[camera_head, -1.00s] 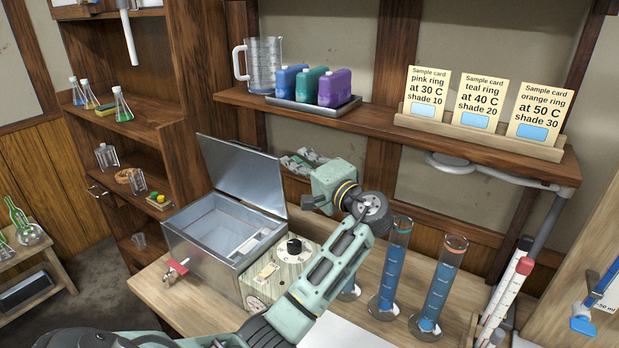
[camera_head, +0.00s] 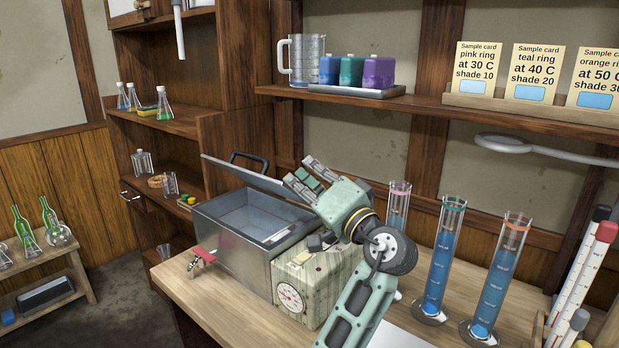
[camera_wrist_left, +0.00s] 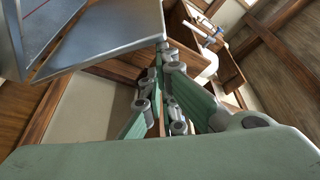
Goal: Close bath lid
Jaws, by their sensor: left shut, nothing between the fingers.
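The metal bath (camera_head: 228,246) stands on the bench, with its water-filled inside partly visible. Its hinged lid (camera_head: 265,182) is tilted low over the opening, part open, with a dark handle (camera_head: 247,160) on its upper face. My left gripper (camera_head: 300,172) is shut and empty, its fingers at the back right edge of the lid. In the left wrist view the lid (camera_wrist_left: 110,35) fills the top, and the fingertips (camera_wrist_left: 161,45) appear at its corner; contact is hard to tell. My right gripper is not in view.
The bath's control box (camera_head: 318,282) with a dial stands right of it, below my left arm. Several tall blue-filled cylinders (camera_head: 440,262) stand further right. A shelf (camera_head: 430,103) above holds a jug (camera_head: 303,60), a bottle tray (camera_head: 355,92) and sample cards.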

